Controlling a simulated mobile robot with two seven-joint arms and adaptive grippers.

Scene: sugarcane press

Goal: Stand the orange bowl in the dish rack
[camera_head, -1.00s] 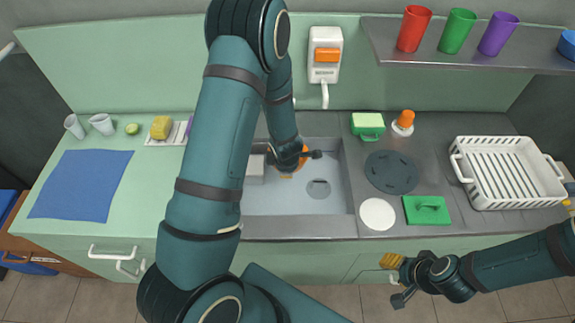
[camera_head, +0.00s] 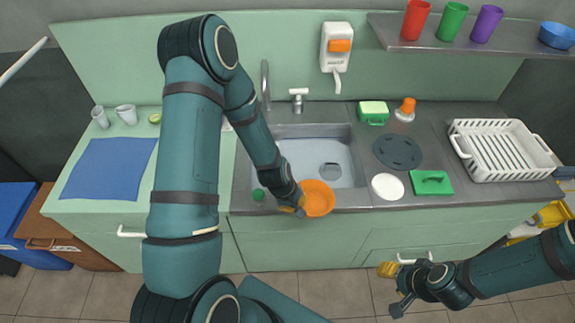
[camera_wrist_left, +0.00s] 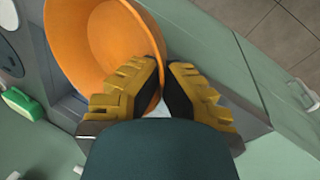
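The orange bowl (camera_head: 318,198) is at the front edge of the sink in the head view, tilted with its opening showing. In the left wrist view the bowl (camera_wrist_left: 75,45) has its wall between the two yellow finger pads. My left gripper (camera_head: 298,206) is shut on the bowl's rim. It also shows in the left wrist view (camera_wrist_left: 164,85). The white dish rack (camera_head: 504,150) stands empty on the counter at the right. My right gripper (camera_head: 391,288) is apart from everything, low in front of the counter, with its fingers spread and nothing between them.
The sink (camera_head: 345,160) is behind the bowl. A white disc (camera_head: 387,187), a green lidded item (camera_head: 431,183), a dark round mat (camera_head: 398,151), a green-and-white box (camera_head: 373,112) and an orange-topped bottle (camera_head: 405,110) lie between sink and rack. A shelf (camera_head: 400,42) with cups hangs above.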

